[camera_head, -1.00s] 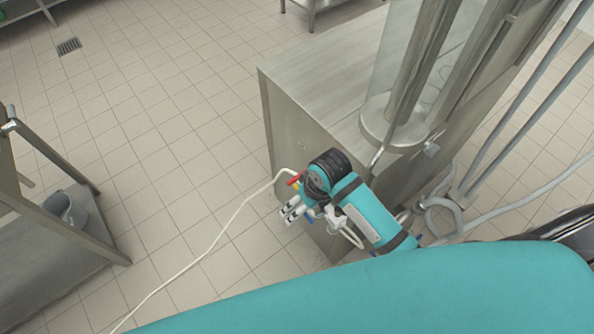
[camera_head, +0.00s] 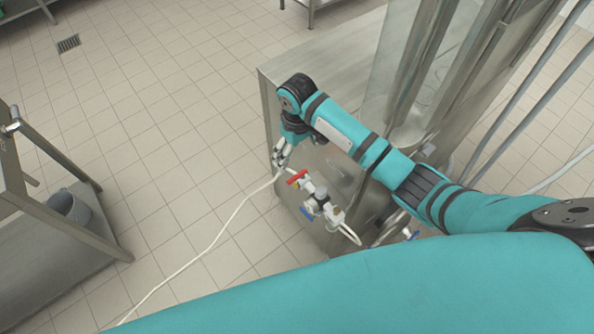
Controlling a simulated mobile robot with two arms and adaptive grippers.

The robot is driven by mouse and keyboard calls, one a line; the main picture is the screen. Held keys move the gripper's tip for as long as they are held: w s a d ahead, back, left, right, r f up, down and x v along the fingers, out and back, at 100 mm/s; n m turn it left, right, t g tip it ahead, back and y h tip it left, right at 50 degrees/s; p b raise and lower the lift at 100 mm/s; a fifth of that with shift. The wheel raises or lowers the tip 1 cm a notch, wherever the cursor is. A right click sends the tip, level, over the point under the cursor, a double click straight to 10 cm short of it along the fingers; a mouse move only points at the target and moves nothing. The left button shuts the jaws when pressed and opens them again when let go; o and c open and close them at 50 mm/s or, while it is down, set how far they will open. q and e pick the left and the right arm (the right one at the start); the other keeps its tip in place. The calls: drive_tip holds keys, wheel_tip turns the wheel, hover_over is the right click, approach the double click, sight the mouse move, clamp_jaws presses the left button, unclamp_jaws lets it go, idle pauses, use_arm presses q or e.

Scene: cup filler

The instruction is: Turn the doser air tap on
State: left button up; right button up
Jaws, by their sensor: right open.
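The air tap with a red handle (camera_head: 297,177) sits on a fitting at the lower side of the steel doser cabinet (camera_head: 345,175). A white hose (camera_head: 228,222) runs from it down to the floor at the left. My right gripper (camera_head: 279,164) is open and empty, pointing down just up and left of the red handle. It appears close to the hose; I cannot tell whether it touches. My left gripper is not in view.
A steel table with a grey bucket (camera_head: 70,208) on its lower shelf stands at the left. Clear tiled floor (camera_head: 150,130) lies between it and the cabinet. Grey pipes (camera_head: 520,100) run at the right.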

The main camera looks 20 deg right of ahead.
sight(297, 176)
wheel_tip(297, 176, down, 11)
drive_tip(key=shift+f, duration=0.1)
idle(0.3)
drive_tip(key=c, duration=1.2)
